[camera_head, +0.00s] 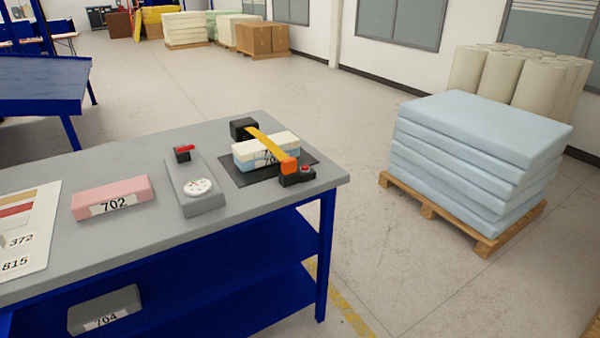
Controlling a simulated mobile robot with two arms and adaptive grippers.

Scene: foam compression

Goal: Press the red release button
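A small red button (305,168) sits on top of a black housing (297,179) at the near right corner of a black mat (238,176). Beside it is an orange block (289,165) at the end of a yellow strap (266,141). The strap runs to a black box (243,128) at the back and crosses over a white and light blue foam block (254,155). The block's label is partly hidden by the strap. Neither of my grippers is in view.
The grey worktable (120,238) also holds a gauge device (197,188) with a red-topped black part, a pink block (113,197) labelled 702 and a sample board (22,228). A grey block (105,309) lies on the lower shelf. Foam sheets (478,140) stand on a pallet at right.

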